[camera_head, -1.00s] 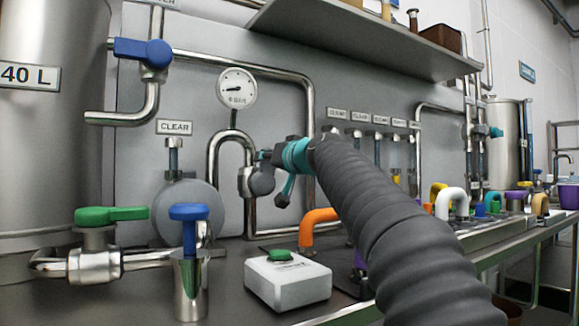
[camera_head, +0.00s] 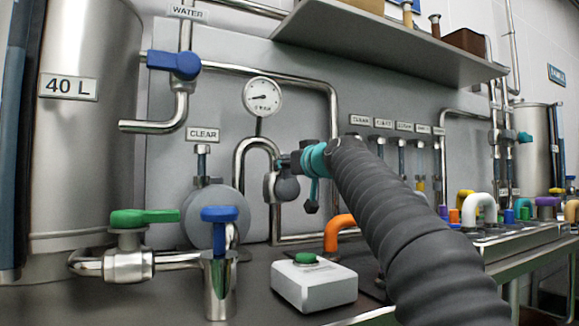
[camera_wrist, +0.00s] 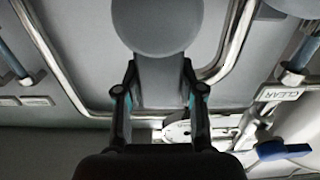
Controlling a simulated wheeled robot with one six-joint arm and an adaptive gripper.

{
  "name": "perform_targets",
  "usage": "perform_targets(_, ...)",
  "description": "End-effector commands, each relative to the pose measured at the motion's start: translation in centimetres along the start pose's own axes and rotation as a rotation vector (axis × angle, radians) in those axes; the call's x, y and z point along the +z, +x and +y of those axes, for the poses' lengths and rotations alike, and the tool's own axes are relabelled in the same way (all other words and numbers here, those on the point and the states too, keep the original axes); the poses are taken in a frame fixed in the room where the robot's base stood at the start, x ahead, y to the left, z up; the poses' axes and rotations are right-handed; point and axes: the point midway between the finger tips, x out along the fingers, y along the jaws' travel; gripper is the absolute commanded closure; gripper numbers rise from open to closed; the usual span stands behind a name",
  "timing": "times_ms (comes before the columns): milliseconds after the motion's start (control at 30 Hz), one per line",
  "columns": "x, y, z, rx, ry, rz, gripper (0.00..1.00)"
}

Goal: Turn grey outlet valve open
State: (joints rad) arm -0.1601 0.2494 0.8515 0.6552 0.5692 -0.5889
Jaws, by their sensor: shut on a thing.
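The grey outlet valve shows a rounded dark-grey handle (camera_head: 288,188) beside its metal body, on the curved pipe below the pressure gauge. My gripper (camera_head: 281,161) reaches it from the right, with its teal parts just above and beside the handle. In the wrist view, the grey handle (camera_wrist: 157,28) appears as a round disc with a flat stem running down between my two fingers. My gripper (camera_wrist: 158,85) is shut on this stem. The exact contact spots and the valve's angle are partly hidden by the fingers.
A blue-handled valve (camera_head: 175,64) and a green-handled valve (camera_head: 143,218) sit at left by the 40 L tank (camera_head: 85,130). A blue-topped tap (camera_head: 219,215) and a white box with a green button (camera_head: 314,283) stand below. A shelf (camera_head: 390,42) overhangs my arm.

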Motion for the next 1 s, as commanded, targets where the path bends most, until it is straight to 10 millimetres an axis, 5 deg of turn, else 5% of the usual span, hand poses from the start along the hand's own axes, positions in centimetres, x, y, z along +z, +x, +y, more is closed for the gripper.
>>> perform_targets(67,-0.1,0.0,-0.1,-0.001,-0.005,0.0,1.0)
perform_targets(100,-0.1,0.0,-0.1,-0.001,-0.004,0.0,0.54)
perform_targets(200,-0.1,0.0,0.0,0.0,-0.003,0.0,0.35)
perform_targets(633,-0.1,-0.8,0.0,0.001,-0.002,0.0,0.35)
perform_targets(1000,-0.1,-6.2,0.0,0.002,-0.001,0.0,0.35)
